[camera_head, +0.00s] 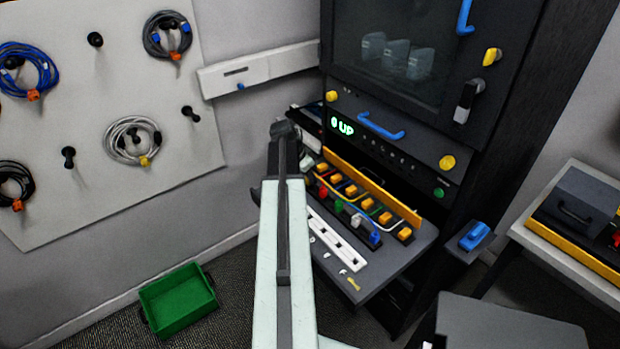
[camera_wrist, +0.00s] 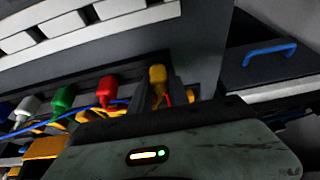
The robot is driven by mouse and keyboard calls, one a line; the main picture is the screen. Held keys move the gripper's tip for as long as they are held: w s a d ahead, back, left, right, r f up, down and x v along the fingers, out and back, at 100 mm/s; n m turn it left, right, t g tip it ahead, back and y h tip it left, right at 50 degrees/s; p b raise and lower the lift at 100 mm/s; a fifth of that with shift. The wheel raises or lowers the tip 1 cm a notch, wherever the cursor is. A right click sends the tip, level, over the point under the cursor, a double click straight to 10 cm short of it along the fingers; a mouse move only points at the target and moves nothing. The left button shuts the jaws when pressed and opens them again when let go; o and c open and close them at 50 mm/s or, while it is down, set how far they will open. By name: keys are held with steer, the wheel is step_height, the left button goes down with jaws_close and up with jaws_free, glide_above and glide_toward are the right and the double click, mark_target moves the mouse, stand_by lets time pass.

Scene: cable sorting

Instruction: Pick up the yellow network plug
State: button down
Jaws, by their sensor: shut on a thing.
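The yellow network plug (camera_wrist: 157,75) stands at the right end of a row of coloured plugs in the wrist view. My gripper (camera_wrist: 161,92) has its dark fingers on either side of the plug and is shut on it. In the wrist view a red plug (camera_wrist: 107,88), a green plug (camera_wrist: 63,97) and a white plug (camera_wrist: 28,104) stand to its left. In the head view my arm hides the yellow plug and my fingertips. The red plug (camera_head: 323,193), green plug (camera_head: 338,205) and blue plug (camera_head: 376,237) show right of my arm.
The plugs stand on a grey shelf (camera_head: 385,272) of a dark rack, before a yellow bar (camera_head: 375,189). A white slotted strip (camera_head: 338,240) lies in front. A green bin (camera_head: 178,299) is on the floor. Coiled cables hang on a wall board (camera_head: 75,205) at left.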

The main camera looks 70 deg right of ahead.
step_height(320, 180, up, 10)
steer(key=p, duration=0.9)
steer(key=shift+p, duration=0.35)
steer(key=shift+r, duration=0.1)
step_height(320, 180, up, 3)
steer(key=p, duration=0.3)
steer(key=shift+r, duration=0.1)
